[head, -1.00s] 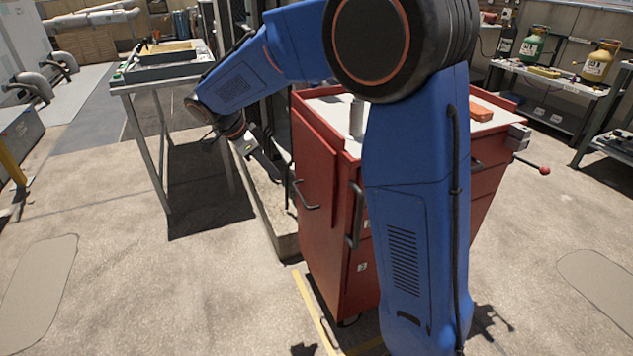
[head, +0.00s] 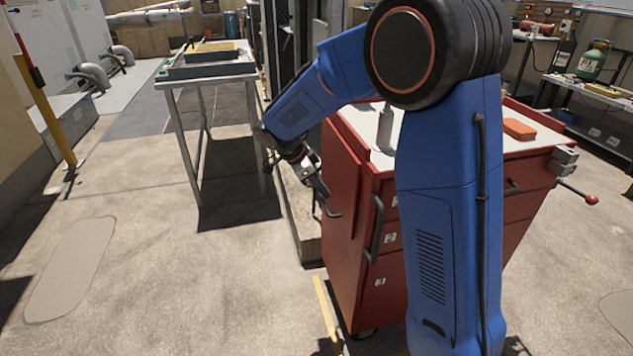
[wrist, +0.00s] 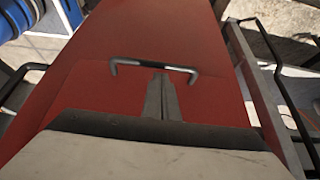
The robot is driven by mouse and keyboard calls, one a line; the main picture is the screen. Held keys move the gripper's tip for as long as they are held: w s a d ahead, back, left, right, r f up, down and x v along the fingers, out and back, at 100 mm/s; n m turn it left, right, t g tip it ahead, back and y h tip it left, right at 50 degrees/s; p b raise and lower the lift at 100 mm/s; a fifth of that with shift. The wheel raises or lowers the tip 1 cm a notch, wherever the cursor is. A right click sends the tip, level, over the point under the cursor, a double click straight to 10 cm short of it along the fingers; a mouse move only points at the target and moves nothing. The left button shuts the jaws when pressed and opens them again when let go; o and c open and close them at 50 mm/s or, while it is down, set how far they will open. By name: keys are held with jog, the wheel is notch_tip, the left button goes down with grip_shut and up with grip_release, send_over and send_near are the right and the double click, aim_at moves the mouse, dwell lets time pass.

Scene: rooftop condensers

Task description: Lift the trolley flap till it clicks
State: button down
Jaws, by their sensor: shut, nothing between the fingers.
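The red trolley (head: 462,195) with a white top stands right of centre in the head view, partly hidden by my arm. Its red flap (head: 345,185) hangs down on the left side and also fills much of the wrist view (wrist: 85,95). The flap's dark bar handle (head: 334,213) shows in the wrist view as a bar with bent ends (wrist: 152,66). My gripper (head: 321,193) is beside the flap at the handle. In the wrist view its fingers (wrist: 161,78) are shut together and empty, with the tips by the bar. I cannot tell whether they touch it.
A metal-legged table with a grey tray (head: 210,68) stands behind on the left. A low concrete curb (head: 303,235) runs beside the trolley. A yellow post (head: 47,110) stands at far left. An orange block (head: 519,129) lies on the trolley top. The floor at front left is clear.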

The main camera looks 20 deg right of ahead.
jog(key=shift+d+f, duration=0.3)
jog(key=shift+f, duration=0.25)
jog(key=shift+a, duration=0.1)
jog(key=a+r+y, duration=0.8)
jog(key=a+y, duration=0.1)
jog(key=a, duration=0.3)
jog(key=a+r+y, duration=0.3)
jog(key=r+y, duration=0.4)
jog(key=r, duration=0.7)
jog(key=shift+a+r, duration=0.15)
jog(key=shift+r, duration=0.2)
